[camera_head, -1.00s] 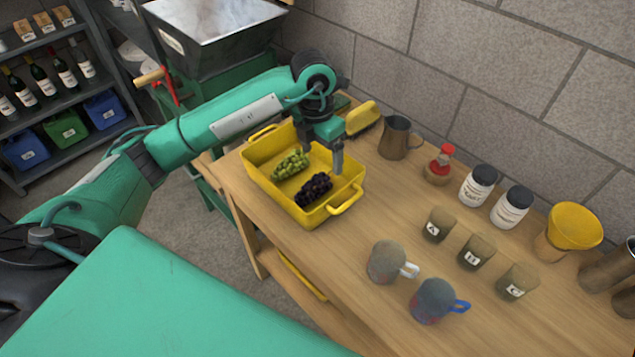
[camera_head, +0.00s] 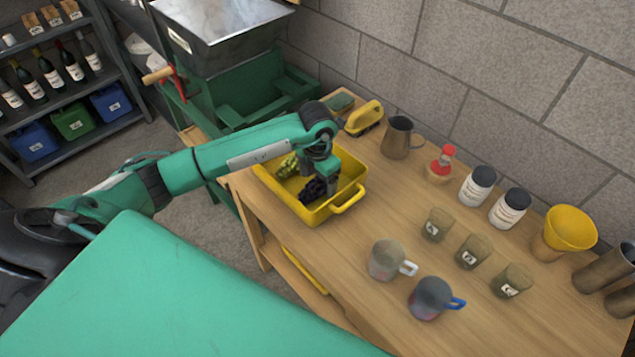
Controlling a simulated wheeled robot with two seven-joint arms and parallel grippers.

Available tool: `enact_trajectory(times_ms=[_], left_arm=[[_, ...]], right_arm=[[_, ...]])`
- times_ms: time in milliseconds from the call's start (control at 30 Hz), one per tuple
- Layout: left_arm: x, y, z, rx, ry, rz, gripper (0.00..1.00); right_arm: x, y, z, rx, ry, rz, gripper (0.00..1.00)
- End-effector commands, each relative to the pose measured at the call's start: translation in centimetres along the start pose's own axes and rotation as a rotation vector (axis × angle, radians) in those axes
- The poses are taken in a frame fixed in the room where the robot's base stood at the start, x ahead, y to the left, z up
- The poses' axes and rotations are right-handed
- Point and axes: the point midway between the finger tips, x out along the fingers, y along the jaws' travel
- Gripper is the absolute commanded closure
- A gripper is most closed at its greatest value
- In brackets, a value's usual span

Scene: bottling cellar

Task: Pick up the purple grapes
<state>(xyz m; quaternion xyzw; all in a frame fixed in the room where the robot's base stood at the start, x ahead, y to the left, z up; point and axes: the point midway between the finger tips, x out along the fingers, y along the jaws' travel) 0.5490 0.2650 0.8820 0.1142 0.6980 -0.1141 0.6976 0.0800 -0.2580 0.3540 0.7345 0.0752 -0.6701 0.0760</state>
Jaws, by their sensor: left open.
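The purple grapes (camera_head: 312,192) are a dark bunch lying in a yellow tray (camera_head: 330,208) on the wooden table. Green grapes (camera_head: 288,167) lie beside them in the same tray, partly hidden by my left arm. My left gripper (camera_head: 331,180) is open, pointing down into the tray at the purple grapes. It covers part of the bunch, and I cannot tell whether the fingers touch it. My right gripper is not in view.
A metal pitcher (camera_head: 397,138), a red-topped bottle (camera_head: 442,163), two white jars (camera_head: 477,186) and labelled cups (camera_head: 437,224) stand right of the tray. Two mugs (camera_head: 386,260) stand nearer the front edge. A grey wall bounds the table.

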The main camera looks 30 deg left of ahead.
Motion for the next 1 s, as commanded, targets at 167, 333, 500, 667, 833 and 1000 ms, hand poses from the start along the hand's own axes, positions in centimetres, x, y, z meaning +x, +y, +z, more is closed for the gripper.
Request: enact_trajectory(times_ms=[167,333,500,667,833,1000], left_arm=[[1.6,0.0,0.0,-0.001,0.000,0.000,0.18],[1.8,0.0,0.0,0.000,0.000,0.001,0.18],[1.8,0.0,0.0,0.000,0.000,0.001,0.40],[1.7,0.0,0.0,0.000,0.000,0.001,0.57],[1.7,0.0,0.0,0.000,-0.001,0.001,0.57],[1.4,0.0,0.1,0.000,-0.003,0.001,0.56]], right_arm=[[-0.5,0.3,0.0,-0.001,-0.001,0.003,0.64],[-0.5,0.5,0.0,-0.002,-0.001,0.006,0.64],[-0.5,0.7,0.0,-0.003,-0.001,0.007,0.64],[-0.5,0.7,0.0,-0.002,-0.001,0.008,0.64],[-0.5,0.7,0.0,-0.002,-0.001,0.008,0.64],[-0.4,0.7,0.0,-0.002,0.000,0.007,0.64]])
